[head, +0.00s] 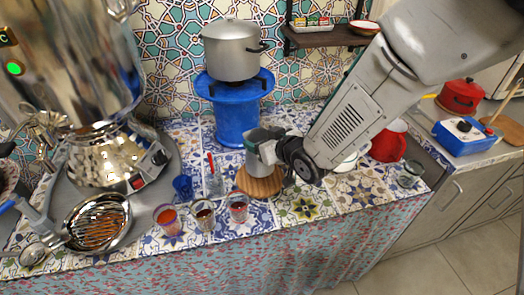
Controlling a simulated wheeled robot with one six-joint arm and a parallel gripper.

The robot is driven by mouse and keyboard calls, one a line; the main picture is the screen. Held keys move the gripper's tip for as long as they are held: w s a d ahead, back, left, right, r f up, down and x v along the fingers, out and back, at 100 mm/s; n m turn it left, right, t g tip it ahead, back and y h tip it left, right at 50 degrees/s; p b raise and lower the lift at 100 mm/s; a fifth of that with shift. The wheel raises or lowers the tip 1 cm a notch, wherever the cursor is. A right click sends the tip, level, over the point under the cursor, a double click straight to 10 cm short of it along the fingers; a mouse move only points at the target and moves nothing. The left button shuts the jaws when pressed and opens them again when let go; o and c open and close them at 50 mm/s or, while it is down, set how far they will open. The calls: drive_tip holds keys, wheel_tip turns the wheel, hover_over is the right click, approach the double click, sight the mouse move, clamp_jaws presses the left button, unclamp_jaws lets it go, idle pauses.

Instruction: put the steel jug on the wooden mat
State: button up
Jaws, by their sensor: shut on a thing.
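The steel jug (259,153) is upright, directly over the round wooden mat (257,187) in the middle of the tiled counter. Its base overlaps the mat in the picture; I cannot tell whether it touches or hangs just above. My gripper (280,146) comes in from the upper right and is shut on the jug at its right side. The gripper's wrist hides the jug's right side and the exact grip.
Several glasses of tea (205,215) stand in front left, with a blue cup (183,187) behind. A blue stand (236,118) carries a pot (233,50) behind the jug. A large samovar (70,75) fills the left. A red pitcher (388,145) stands right.

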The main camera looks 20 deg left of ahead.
drive_tip(key=shift+f, duration=1.9)
drive_tip(key=o, duration=1.7)
drive_tip(key=shift+f, duration=0.1)
drive_tip(key=shift+o, duration=0.2)
drive_tip(key=shift+s+r, duration=0.1)
drive_tip(key=shift+r, duration=0.1)
drive_tip(key=v, duration=1.2)
